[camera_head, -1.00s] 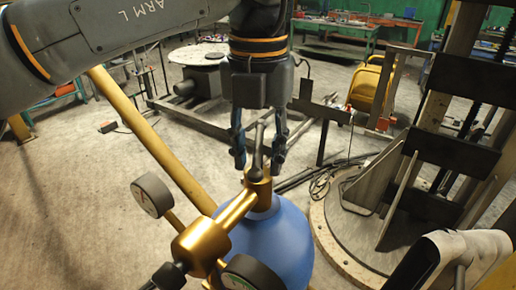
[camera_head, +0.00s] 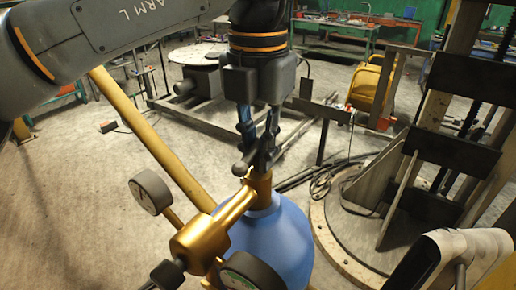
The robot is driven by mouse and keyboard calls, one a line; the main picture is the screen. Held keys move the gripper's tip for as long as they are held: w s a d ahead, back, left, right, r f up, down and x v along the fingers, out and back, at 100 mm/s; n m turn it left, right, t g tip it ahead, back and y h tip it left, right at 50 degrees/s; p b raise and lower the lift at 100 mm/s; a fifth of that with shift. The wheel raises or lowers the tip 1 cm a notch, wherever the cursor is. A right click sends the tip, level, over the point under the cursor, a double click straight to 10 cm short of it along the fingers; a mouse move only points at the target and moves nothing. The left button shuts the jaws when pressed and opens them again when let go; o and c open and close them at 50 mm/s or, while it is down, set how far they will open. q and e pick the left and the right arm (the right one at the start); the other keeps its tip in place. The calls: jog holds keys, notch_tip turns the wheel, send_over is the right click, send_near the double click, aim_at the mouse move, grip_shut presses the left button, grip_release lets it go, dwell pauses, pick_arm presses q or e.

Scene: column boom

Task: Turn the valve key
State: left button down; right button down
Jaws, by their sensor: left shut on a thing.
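The valve key (camera_head: 240,168) is a small dark grey bar with a rounded end, on top of the brass valve (camera_head: 258,184). The valve sits on the neck of a blue gas cylinder (camera_head: 278,242). My left gripper (camera_head: 257,160) points down from above and is shut on the key. The key's rounded end sticks out to the lower left of the fingers. The fingers hide the rest of the key.
A brass regulator (camera_head: 200,240) with two round gauges (camera_head: 150,192) (camera_head: 250,272) juts out left of the valve. A yellow pole (camera_head: 150,135) slants behind it. A heavy column frame (camera_head: 440,150) stands on a round base plate at right.

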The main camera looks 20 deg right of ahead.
aim_at(258, 140)
pick_arm(q)
jog(key=shift+m, duration=1.2)
jog(key=shift+r, duration=0.1)
jog(key=c, duration=1.3)
grip_release()
jog(key=shift+c, duration=0.2)
notch_tip(258, 140, up, 12)
